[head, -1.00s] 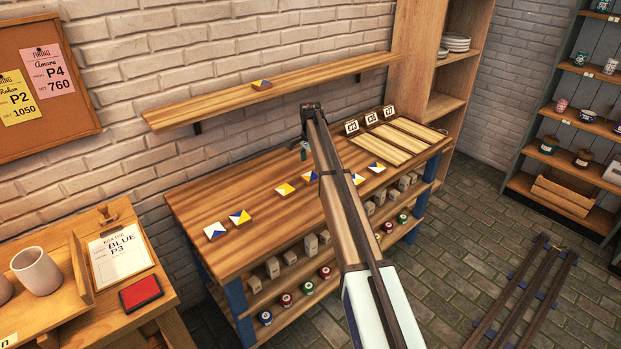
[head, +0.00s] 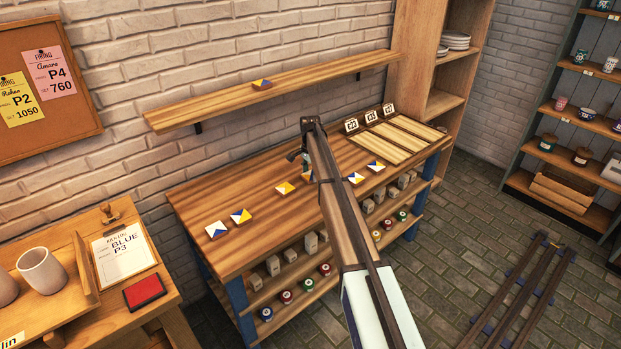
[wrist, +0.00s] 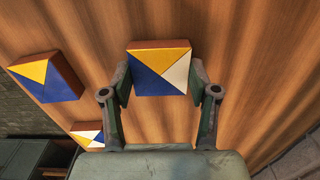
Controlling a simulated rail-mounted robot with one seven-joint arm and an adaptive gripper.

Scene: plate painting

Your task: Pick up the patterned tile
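In the wrist view a patterned tile (wrist: 160,70) with yellow, blue and white triangles lies on the wooden bench top. My gripper (wrist: 160,82) is open, with one finger at each side of this tile. Whether the fingers touch it is unclear. A yellow-and-blue tile (wrist: 46,76) lies to the left, and another tile (wrist: 84,131) is partly hidden behind the left finger. In the head view my gripper (head: 304,163) is small and low over the bench, and my arm hides part of the tile row.
A shelf (head: 340,66) on the wall above the bench (head: 270,227) holds one tile (head: 262,84). Pale slats (head: 390,140) and small number signs (head: 369,115) are at the bench's right end. Pots and blocks stand underneath.

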